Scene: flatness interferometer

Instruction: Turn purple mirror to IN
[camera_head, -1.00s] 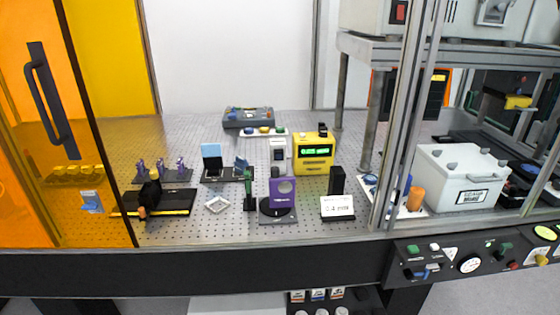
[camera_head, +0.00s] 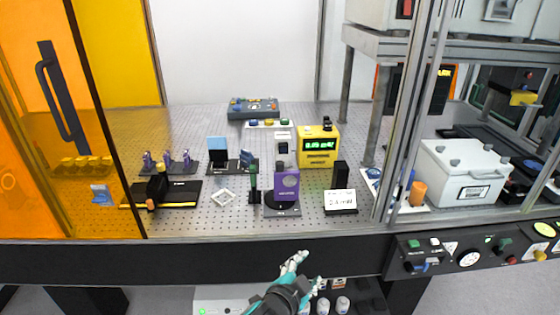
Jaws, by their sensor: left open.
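The purple mirror (camera_head: 286,186) stands upright on a round black base (camera_head: 282,209) on the perforated table, near its front edge. My left gripper (camera_head: 304,262) is in front of the table's black front edge, below and apart from the mirror. Its fingers are spread and nothing is between them. The label on the mirror's base is too small to read. My right gripper is not in view.
A yellow meter (camera_head: 318,146) stands behind. An orange panel (camera_head: 65,150) covers the left, a metal frame post (camera_head: 409,120) the right.

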